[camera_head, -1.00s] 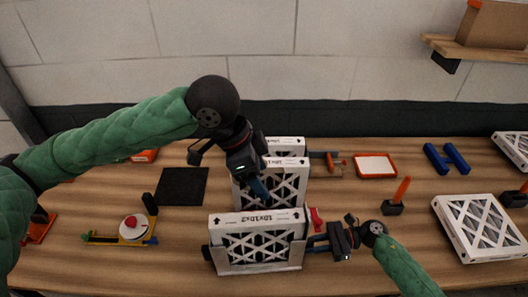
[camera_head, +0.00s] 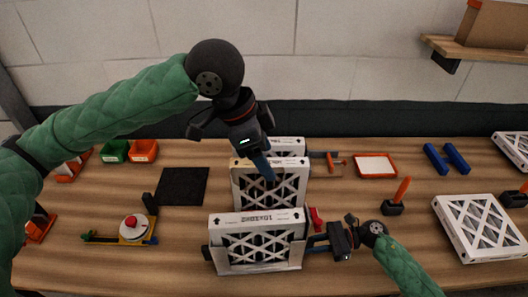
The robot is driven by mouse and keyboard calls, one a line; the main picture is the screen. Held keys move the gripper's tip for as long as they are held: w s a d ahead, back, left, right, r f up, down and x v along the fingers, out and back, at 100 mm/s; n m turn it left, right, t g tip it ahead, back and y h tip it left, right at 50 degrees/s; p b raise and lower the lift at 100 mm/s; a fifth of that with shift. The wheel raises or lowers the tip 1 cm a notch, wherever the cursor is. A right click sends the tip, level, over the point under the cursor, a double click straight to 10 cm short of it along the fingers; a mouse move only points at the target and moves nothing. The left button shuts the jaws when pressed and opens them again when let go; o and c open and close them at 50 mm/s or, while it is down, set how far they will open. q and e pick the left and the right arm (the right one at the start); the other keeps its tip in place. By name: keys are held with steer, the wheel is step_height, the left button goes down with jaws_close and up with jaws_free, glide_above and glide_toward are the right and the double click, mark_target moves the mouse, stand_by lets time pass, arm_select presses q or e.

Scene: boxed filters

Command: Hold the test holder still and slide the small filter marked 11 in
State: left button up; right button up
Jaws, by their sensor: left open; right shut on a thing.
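The test holder (camera_head: 262,268) is a grey frame at the front middle of the bench. A white boxed filter (camera_head: 240,220) with a printed top edge and a lattice face stands upright in it. My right gripper (camera_head: 312,241) is shut on the holder's right side, beside a red part (camera_head: 316,219). A second upright filter (camera_head: 295,162) stands just behind, with another filter (camera_head: 290,142) behind that. My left gripper (camera_head: 263,168) is open, pointing down at the second filter's top edge, partly hiding it. I cannot make out a mark 11 on any of them.
A red-knobbed gauge (camera_head: 132,228) and a black mat (camera_head: 182,186) lie left. An orange-rimmed tray (camera_head: 375,165), an orange-handled tool (camera_head: 400,192), blue rollers (camera_head: 446,158) and a large filter (camera_head: 480,226) lie right. Green and orange bins (camera_head: 115,151) stand at back left.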

steer(key=o, duration=0.8)
steer(key=shift+o, duration=0.2)
steer(key=d, duration=0.4)
steer(key=d+r, duration=0.1)
steer(key=d, duration=0.7)
steer(key=shift+w+r, duration=0.35)
steer(key=shift+w, duration=0.05)
